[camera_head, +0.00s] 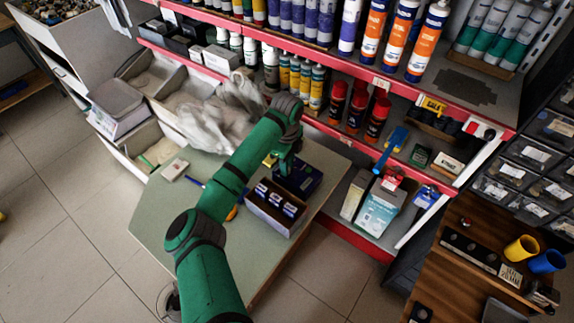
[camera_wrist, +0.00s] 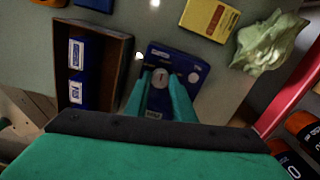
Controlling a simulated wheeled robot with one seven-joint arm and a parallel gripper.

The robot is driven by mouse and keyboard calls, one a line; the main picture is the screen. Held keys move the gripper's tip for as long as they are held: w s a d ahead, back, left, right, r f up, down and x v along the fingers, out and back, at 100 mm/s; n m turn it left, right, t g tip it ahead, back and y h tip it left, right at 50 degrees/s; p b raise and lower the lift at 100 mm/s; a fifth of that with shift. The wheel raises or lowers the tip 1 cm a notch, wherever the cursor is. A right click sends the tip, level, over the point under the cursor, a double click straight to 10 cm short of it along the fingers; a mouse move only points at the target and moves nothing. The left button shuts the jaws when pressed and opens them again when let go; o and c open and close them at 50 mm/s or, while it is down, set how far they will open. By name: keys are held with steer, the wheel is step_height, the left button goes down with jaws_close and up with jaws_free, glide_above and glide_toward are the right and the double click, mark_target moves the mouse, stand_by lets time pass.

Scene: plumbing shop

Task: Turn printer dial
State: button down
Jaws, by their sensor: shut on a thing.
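The printer is a dark blue box (camera_head: 303,181) on the worktable, just behind an open box; it also shows in the wrist view (camera_wrist: 190,62). Its round pale grey dial (camera_wrist: 163,77) is on the upper face, with a small mark on it. My gripper (camera_wrist: 162,80) reaches down over the printer, with one teal fingertip on each side of the dial, shut on it. In the head view my arm's end hides part of the printer and the dial cannot be made out.
An open brown box (camera_wrist: 122,80) with blue-and-white packs stands close beside the printer. A yellow packet (camera_wrist: 210,17) and crumpled pale plastic (camera_wrist: 268,42) lie nearby. A red-edged shelf (camera_head: 330,135) with cans and bottles rises behind the table. The table's left front (camera_head: 160,225) is clear.

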steer(key=c, duration=1.5)
jaws_free()
step_height(320, 180, up, 11)
steer(key=shift+f, duration=0.1)
